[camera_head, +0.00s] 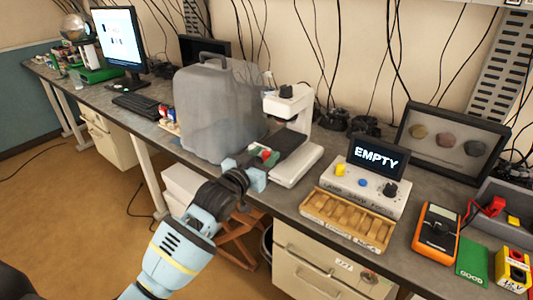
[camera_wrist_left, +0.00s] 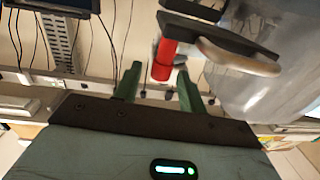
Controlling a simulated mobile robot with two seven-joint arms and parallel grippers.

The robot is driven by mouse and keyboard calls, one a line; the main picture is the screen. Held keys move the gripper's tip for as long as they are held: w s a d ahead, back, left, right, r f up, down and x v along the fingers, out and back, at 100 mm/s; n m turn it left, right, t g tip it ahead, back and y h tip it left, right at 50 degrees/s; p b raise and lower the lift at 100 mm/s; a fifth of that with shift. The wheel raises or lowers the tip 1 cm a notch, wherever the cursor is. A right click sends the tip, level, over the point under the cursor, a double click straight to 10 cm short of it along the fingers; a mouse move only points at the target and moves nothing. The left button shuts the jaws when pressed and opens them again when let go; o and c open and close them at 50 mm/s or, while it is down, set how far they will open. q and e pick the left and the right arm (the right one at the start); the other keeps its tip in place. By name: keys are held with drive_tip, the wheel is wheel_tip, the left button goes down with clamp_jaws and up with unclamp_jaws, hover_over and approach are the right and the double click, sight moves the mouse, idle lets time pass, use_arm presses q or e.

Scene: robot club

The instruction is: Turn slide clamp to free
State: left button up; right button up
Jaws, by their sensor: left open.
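A white microscope-like device (camera_head: 299,165) with a black stage (camera_head: 296,150) stands on the bench. A small red part (camera_head: 265,153) shows at the stage's left side, partly hidden by my left gripper. In the left wrist view a red cylinder (camera_wrist_left: 163,60) is attached by the black plate (camera_wrist_left: 222,33), beside a pale rounded bar (camera_wrist_left: 238,58). My left gripper (camera_head: 264,164) is open at the stage's left. Its green fingers (camera_wrist_left: 158,78) appear on either side of the red cylinder; contact cannot be told. My right gripper is not in view.
A large grey translucent case (camera_head: 215,105) stands close left of the device. To the right are a console reading EMPTY (camera_head: 376,157), a wooden slotted tray (camera_head: 347,218) and an orange meter (camera_head: 436,233). Cables hang on the wall behind.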

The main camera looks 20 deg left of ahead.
use_arm(q)
drive_tip(key=shift+x, duration=0.85)
clamp_jaws()
